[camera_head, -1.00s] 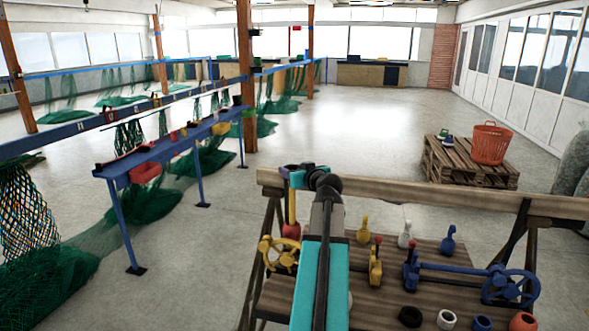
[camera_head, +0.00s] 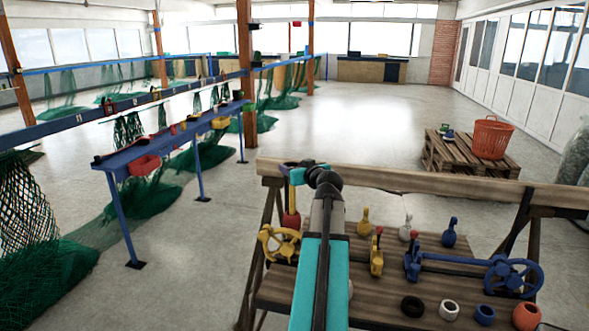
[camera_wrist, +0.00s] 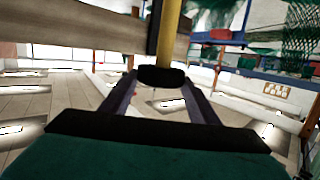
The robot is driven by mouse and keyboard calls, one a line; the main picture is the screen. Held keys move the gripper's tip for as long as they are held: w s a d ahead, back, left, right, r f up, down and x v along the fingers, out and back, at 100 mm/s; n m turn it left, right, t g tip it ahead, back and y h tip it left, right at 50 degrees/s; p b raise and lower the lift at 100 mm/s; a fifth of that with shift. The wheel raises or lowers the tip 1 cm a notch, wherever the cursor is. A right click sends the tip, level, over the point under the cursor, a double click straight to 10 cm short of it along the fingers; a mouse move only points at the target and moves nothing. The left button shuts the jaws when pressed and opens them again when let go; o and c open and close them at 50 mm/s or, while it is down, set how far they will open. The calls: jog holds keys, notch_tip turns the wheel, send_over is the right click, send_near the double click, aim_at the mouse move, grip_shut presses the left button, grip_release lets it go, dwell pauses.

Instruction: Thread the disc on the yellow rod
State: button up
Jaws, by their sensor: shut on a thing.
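The yellow rod (camera_head: 292,199) stands upright at the far left corner of the wooden bench, with a red round piece low on it. My gripper (camera_head: 291,168) is at the rod's top and shut on a dark disc (camera_head: 288,165). In the wrist view, which looks upside down, the dark disc (camera_wrist: 161,76) sits between my fingertips (camera_wrist: 160,90). The yellow rod (camera_wrist: 168,38) meets it directly there. I cannot tell whether the rod's tip passes through the disc or only lies against or under it.
A wooden beam (camera_head: 420,183) runs along the bench's back edge. A yellow handwheel (camera_head: 278,243) is close below the rod. A blue handwheel (camera_head: 513,277), small levers and several rings, including a black ring (camera_head: 412,306), are on the bench. The floor beyond is open.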

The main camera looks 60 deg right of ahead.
jog(key=o, duration=1.2)
jog(key=shift+c, duration=0.2)
jog(key=b+v, duration=0.3)
jog(key=v, duration=1.1)
jog(key=shift+b, duration=0.4)
jog(key=shift+w, duration=0.15)
